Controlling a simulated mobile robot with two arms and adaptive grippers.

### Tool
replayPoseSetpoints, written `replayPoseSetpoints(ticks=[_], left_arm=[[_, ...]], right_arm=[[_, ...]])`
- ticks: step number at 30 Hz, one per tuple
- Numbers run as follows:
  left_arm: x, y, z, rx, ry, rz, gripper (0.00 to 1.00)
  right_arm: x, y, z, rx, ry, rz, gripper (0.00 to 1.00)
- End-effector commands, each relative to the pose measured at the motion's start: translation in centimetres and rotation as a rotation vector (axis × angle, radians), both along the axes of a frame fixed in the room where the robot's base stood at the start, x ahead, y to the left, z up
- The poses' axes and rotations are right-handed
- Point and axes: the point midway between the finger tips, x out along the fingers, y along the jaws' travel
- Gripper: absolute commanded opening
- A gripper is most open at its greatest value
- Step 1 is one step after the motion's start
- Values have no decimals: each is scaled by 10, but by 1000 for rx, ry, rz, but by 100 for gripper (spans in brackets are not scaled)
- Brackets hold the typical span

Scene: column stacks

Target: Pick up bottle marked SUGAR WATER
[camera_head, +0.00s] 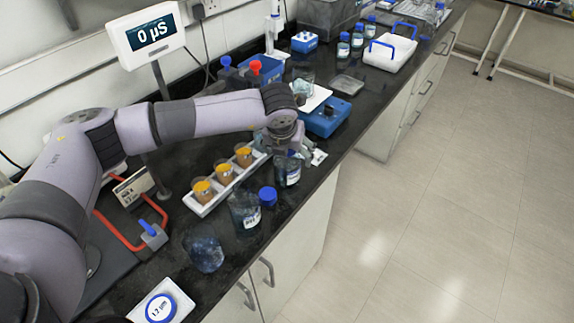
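My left arm reaches in from the left over the dark bench. Its gripper (296,150) points down at the bench's front edge, just above a clear bottle with a white label (292,177). The fingers are small and partly hidden, so I cannot tell whether they are open, or whether they touch that bottle. A second clear labelled bottle (244,213) stands nearer, with a blue cap (267,196) beside it. The label words are too small to read, so I cannot tell which bottle is marked SUGAR WATER. My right gripper is not in view.
A white rack (204,208) with 3 orange-filled cups stands left of the bottles. A dark blue glass vessel (206,251) stands nearer. A blue device (325,118) and several blue-capped bottles (343,46) lie farther back. The floor (440,215) at right is clear.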

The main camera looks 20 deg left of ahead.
Motion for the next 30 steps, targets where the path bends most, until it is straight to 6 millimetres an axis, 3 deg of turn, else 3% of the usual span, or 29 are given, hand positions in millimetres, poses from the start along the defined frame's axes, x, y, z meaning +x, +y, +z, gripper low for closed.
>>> replayPoseSetpoints(ticks=[30], left_arm=[[1,0,2,1,-2,1,11]], right_arm=[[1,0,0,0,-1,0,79]])
